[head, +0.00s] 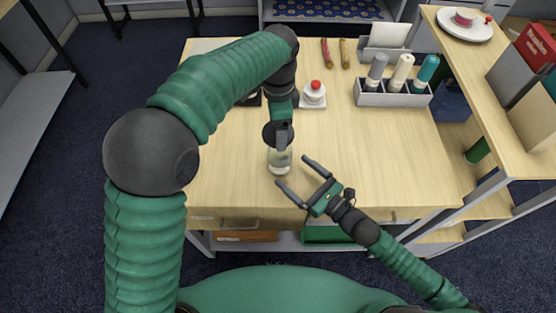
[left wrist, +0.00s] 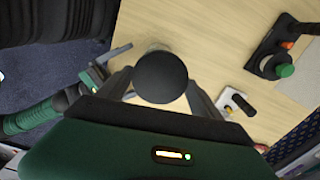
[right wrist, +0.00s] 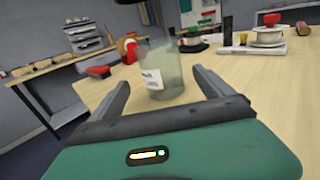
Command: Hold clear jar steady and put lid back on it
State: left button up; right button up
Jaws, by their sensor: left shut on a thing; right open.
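The clear jar (head: 280,161) stands upright near the table's front edge; its white label faces my right wrist camera (right wrist: 153,80). My left gripper (head: 281,138) is shut on a dark round lid (left wrist: 160,77), which it holds above the jar. In the left wrist view the lid hides most of the jar. In the right wrist view no lid shows on the jar's rim, and the gap between lid and rim is not clear. My right gripper (head: 292,171) is open, low at the front right, its fingertips pointing toward the jar; no contact is visible.
A white item with a red top (head: 314,92) stands behind the jar. A grey caddy (head: 392,99) with three bottles stands at the back right. A raised shelf (head: 480,80) runs along the right. The table right of the jar is clear.

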aim_at(271, 153)
pick_arm(q)
jog(key=shift+d, duration=0.45)
pick_arm(e)
jog(key=x, duration=0.6)
jog(key=shift+w, duration=0.4)
pick_arm(q)
jog(key=shift+a, duration=0.35)
pick_arm(e)
jog(key=shift+w+a, duration=0.15)
jog(key=shift+a, duration=0.35)
pick_arm(q)
jog(key=shift+d, duration=0.5)
pick_arm(e)
jog(key=shift+d, duration=0.45)
jog(key=c, duration=0.7)
pick_arm(q)
jog(key=shift+a, duration=0.35)
pick_arm(e)
jog(key=shift+a, duration=0.25)
jog(key=c, duration=0.9)
grip_shut()
jog(key=shift+d, duration=0.15)
pick_arm(q)
notch_tip(271, 153, down, 5)
jog(key=shift+r, duration=0.1)
